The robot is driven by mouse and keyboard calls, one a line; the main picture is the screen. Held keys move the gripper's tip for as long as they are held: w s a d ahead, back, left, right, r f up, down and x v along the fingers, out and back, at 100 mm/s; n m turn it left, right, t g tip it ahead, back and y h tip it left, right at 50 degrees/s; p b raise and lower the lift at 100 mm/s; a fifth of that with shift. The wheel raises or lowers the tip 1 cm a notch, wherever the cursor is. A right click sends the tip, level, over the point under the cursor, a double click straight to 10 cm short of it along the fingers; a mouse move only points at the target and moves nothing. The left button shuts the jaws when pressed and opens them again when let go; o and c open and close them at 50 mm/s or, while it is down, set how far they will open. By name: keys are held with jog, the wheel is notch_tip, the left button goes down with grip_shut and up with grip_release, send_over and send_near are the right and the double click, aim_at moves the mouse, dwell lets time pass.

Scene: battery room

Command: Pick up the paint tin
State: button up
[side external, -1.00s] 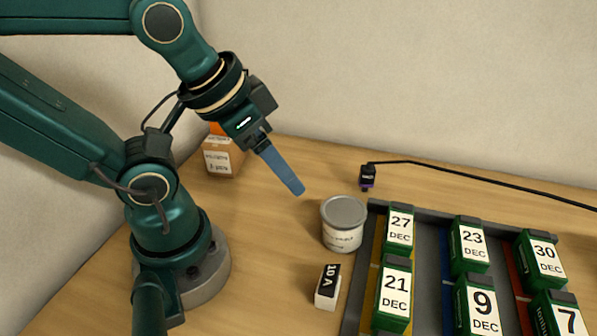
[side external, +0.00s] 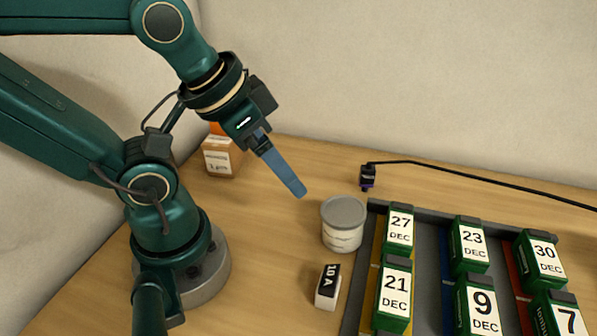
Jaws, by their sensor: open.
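The paint tin (side external: 342,226) stands upright on the wooden bench, a small pale tin with a grey lid and a whitish label. It is just left of the battery tray. My gripper (side external: 300,191) is open and empty, with its blue fingers pointing down and to the right. In the picture the fingertips are above and to the left of the tin, apart from it. From this side one finger largely hides the other.
A dark tray (side external: 352,312) with several green dated batteries fills the right. A small block marked 10 A (side external: 327,287) stands in front of the tin. A black plug (side external: 367,177) with a cable lies behind. A cardboard box (side external: 222,157) stands behind my arm.

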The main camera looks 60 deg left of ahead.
jog(key=shift+o, duration=0.8)
jog(key=w+a+r+t+y, duration=0.75)
jog(key=w+a+r, duration=0.55)
jog(key=a, duration=0.2)
jog(key=m+g+h, duration=0.4)
jog(key=m+h, duration=0.5)
jog(key=h, duration=0.8)
send_over(323, 209)
jog(key=s+a, duration=0.2)
jog(key=a, duration=0.1)
notch_tip(323, 209, down, 8)
notch_tip(323, 209, down, 16)
jog(key=shift+r, duration=0.1)
jog(key=shift+w+d+f, duration=0.3)
jog(key=shift+w+d, duration=0.05)
jog(key=shift+w, duration=0.05)
jog(key=shift+x, duration=3.2)
jog(key=shift+w, duration=0.1)
